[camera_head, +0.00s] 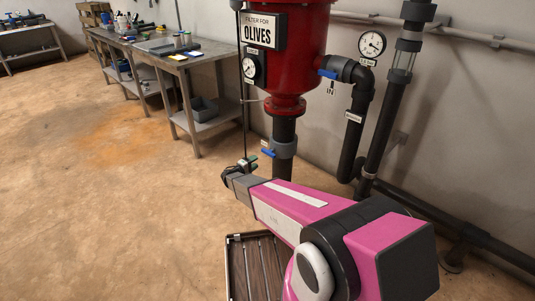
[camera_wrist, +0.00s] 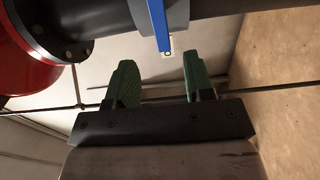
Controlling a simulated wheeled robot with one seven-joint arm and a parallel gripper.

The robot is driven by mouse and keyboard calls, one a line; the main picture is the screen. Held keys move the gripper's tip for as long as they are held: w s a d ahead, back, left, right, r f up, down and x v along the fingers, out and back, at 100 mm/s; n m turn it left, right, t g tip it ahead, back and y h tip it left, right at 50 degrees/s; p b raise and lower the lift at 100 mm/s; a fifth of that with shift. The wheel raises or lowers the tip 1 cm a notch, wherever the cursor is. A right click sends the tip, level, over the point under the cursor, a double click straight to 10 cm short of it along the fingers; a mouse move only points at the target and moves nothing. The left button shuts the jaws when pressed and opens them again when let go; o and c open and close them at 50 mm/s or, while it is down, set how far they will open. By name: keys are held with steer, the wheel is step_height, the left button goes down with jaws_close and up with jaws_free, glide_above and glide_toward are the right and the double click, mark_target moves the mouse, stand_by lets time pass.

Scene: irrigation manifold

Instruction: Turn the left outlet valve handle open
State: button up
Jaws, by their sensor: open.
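A blue valve handle (camera_head: 268,152) sits on a grey valve body (camera_head: 284,148) on the dark vertical pipe below the red tank. In the wrist view the blue handle (camera_wrist: 159,24) points down from the grey valve collar (camera_wrist: 177,15). My gripper (camera_head: 250,161) is just left of this handle in the head view. In the wrist view my gripper (camera_wrist: 160,62) is open, with two green fingers apart and nothing between them. The handle's free end lies laterally between the fingertips, just beyond them. I see no contact.
The red filter tank (camera_head: 295,60) stands above. A second blue handle (camera_head: 328,74), marked IN, is on its right side. Dark pipes (camera_head: 375,110) run along the wall at right. A workbench (camera_head: 185,62) stands at the back left. Floor at left is open.

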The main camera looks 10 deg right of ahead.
mark_target(267, 154)
steer(key=x, duration=1)
steer(key=shift+w+d, duration=0.1)
steer(key=shift+d, duration=0.15)
jaws_close()
